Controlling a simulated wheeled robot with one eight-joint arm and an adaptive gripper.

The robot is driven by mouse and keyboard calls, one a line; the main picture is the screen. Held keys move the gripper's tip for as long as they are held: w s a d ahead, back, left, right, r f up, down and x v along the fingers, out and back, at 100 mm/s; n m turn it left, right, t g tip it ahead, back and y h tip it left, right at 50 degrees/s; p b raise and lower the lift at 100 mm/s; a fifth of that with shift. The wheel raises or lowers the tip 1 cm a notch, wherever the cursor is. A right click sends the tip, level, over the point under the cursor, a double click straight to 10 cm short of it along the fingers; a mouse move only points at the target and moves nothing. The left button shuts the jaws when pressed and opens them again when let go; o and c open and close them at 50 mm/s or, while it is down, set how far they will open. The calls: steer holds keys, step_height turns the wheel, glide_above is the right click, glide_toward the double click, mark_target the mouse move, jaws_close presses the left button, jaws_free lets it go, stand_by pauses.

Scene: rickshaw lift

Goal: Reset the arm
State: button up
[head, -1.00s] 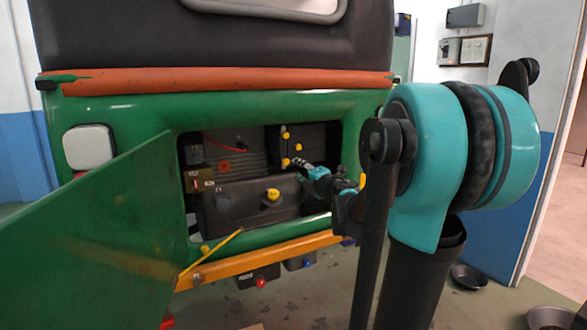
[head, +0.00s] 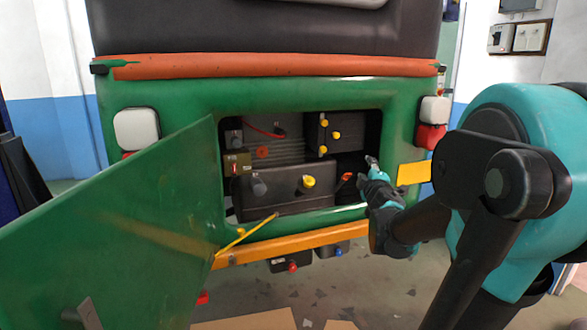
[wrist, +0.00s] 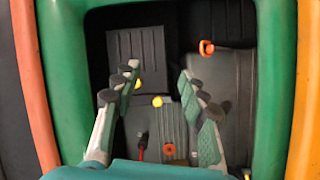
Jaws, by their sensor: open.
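My gripper (head: 371,162) is at the right edge of the open rear compartment of the green rickshaw (head: 180,97). In the head view its fingers show small and side-on, apart from the parts inside. In the wrist view my gripper (wrist: 160,77) has its two fingers spread, with nothing between them, facing the compartment. Inside are a dark tank (head: 285,200) with a yellow cap (head: 308,182), a dark box with yellow knobs (head: 323,133) and a red-orange part (head: 347,177).
The green hatch door (head: 130,235) hangs open at the left, with a yellow rod (head: 247,235) by its edge. An orange bumper (head: 300,243) runs below the opening. A red-and-white lamp (head: 433,122) is right of the opening. Cardboard (head: 245,320) lies on the floor.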

steer(key=s+d+f+m+g+h, duration=0.1)
steer(key=s+f+m+g, duration=0.4)
steer(key=f, duration=0.4)
steer(key=s+d+f+m+g+h, duration=0.2)
steer(key=s+f+m+g, duration=0.1)
steer(key=s+f+m, duration=0.4)
steer(key=s+a+f+g+y, duration=0.2)
steer(key=s+a+f+g, duration=0.1)
steer(key=s+a+f, duration=0.2)
steer(key=s+a+f+m+g+y, duration=0.1)
steer(key=s+a+f+g+y, duration=0.2)
steer(key=s+f, duration=0.6)
steer(key=shift+s+a, duration=0.6)
steer(key=shift+a, duration=0.5)
